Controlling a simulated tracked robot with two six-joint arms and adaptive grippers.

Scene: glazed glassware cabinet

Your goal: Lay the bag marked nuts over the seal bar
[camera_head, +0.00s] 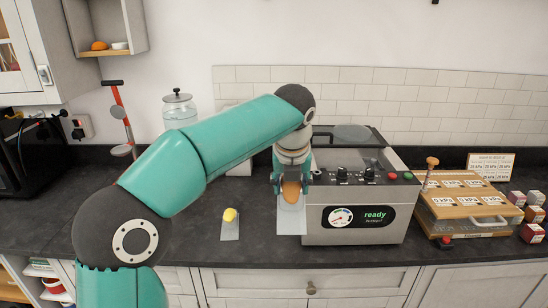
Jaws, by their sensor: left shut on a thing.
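The sealing machine (358,228) stands on the dark counter, its front display reading "ready" beside a round gauge. My left gripper (291,176) reaches down at the machine's left front corner. It is shut on a pale bag with brown contents (291,219), which hangs upright in front of that corner. I cannot read a mark on this bag. A second small bag with a yellow lump (230,223) lies on the counter to the left, apart from the gripper. The seal bar is not clearly visible; my arm and the machine's front panel hide part of the top. My right gripper is out of view.
A wooden box with several kPa labels (470,208) stands right of the machine, with small cubes (533,214) beyond it. A glass jar (179,108) and a red-handled tool (121,112) stand behind my arm. The counter around the yellow bag is clear.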

